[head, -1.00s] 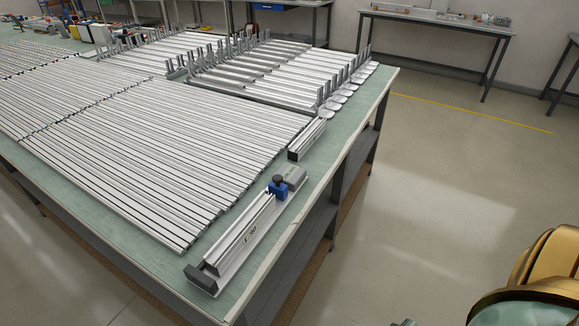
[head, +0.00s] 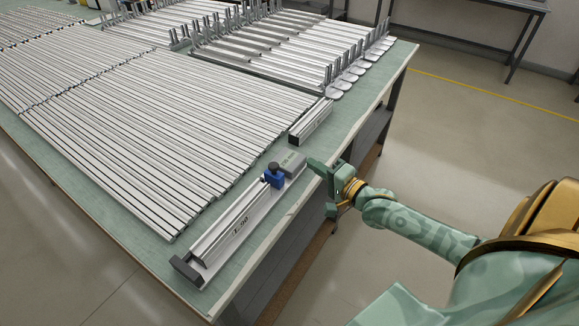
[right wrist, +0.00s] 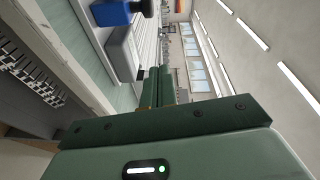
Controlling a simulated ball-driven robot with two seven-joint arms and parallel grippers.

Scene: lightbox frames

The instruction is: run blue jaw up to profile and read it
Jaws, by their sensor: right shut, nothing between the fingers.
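The blue jaw (head: 274,179) with a dark knob on top sits on the measuring rail near the table's right edge. A silver profile (head: 228,222) lies along the rail between the dark end stop (head: 187,269) and the jaw. I cannot tell whether the jaw touches it. The grey readout box (head: 291,161) is just beyond the jaw; its digits are too small to read. My right gripper (head: 312,164) is shut and empty, right of the box. In the right wrist view its fingers (right wrist: 158,85) point past the box (right wrist: 123,52) and blue jaw (right wrist: 116,12). My left gripper is out of view.
Many long profiles (head: 130,130) cover the table left of the rail. A short block-like profile (head: 311,121) lies behind the readout box. The floor right of the table is clear.

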